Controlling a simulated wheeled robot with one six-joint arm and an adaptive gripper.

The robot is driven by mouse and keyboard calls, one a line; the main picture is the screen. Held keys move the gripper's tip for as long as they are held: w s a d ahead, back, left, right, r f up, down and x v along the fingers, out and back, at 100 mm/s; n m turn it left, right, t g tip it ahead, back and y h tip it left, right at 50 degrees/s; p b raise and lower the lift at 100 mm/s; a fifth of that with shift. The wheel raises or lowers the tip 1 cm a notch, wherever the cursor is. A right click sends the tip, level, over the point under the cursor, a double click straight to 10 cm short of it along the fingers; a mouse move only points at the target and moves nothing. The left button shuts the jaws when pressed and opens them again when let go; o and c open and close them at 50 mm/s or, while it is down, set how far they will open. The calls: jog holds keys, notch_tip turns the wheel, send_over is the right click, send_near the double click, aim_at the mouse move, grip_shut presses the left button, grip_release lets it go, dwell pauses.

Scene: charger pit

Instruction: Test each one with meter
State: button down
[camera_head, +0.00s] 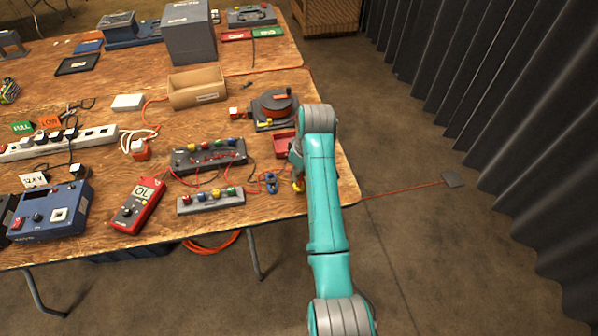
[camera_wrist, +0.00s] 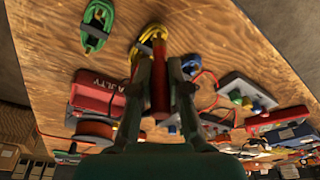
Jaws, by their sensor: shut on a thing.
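The red meter (camera_head: 137,205) lies on the table at the front, its screen reading OL. My gripper (camera_wrist: 162,68) is at the right end of the table, with its jaws shut on a red piece (camera_wrist: 159,82) of a yellow cord. The yellow cord (camera_wrist: 154,35) loops just beyond the fingertips; a bit of it (camera_head: 298,186) shows beside my arm in the head view. A green coiled cord (camera_wrist: 96,27) lies on the table in the wrist view. A red tray marked FAULTY (camera_wrist: 98,92) is beside my gripper; my arm partly hides it in the head view.
A grey block with coloured posts (camera_head: 211,201) and a dark terminal board (camera_head: 208,156) stand left of my gripper. A cable reel (camera_head: 275,107) is behind it. An open cardboard box (camera_head: 197,88) stands farther back. The table's right edge is close to my arm.

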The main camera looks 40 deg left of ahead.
jog(key=shift+f, duration=0.9)
dwell(1.4)
jog(key=c, duration=0.7)
grip_release()
jog(key=shift+r, duration=0.1)
jog(key=shift+r, duration=3.7)
jog(key=shift+s, duration=0.1)
